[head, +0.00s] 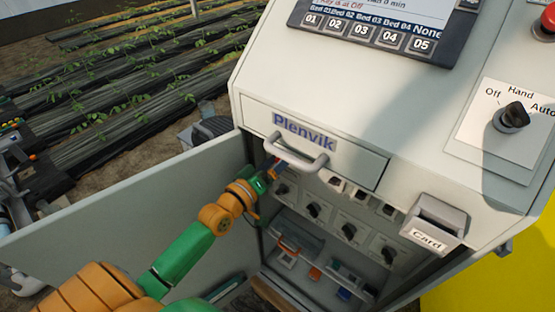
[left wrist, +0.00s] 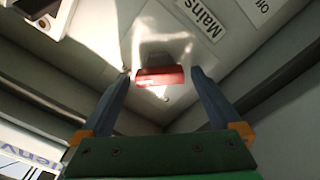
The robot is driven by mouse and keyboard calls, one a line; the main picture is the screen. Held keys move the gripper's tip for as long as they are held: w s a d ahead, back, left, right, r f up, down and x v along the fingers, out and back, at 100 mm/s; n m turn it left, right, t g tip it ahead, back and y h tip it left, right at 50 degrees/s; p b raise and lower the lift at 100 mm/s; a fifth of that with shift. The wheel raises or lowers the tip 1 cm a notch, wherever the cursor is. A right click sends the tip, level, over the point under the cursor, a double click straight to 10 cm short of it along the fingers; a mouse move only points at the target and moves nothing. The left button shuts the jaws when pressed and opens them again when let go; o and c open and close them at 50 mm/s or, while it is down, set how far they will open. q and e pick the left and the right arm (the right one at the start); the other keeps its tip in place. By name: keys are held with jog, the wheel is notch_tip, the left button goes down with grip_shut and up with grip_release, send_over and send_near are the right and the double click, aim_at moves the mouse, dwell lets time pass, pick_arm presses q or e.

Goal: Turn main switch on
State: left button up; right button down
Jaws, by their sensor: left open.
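The main switch (left wrist: 160,77) is a red handle on a grey base inside the cabinet, close to a "Mains" label (left wrist: 197,21) in the left wrist view. My left gripper (left wrist: 160,74) is open, with one finger on either side of the red handle. Whether the fingers touch it, I cannot tell. In the head view my left gripper (head: 272,171) reaches into the open lower compartment of the cabinet, below the drawer handle. The switch is hard to make out there behind the gripper and the handle. My right gripper is not in view.
The cabinet door (head: 130,205) stands open at the left. A drawer handle (head: 296,160) juts out above my gripper. Several black knobs (head: 313,210) sit in the compartment. A card holder (head: 436,222), an Off/Hand/Auto selector (head: 512,117) and a red button (head: 548,22) are at the right.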

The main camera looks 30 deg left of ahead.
pick_arm(q)
jog(key=s+a, duration=0.1)
jog(key=s, duration=0.5)
jog(key=shift+s+b, duration=0.35)
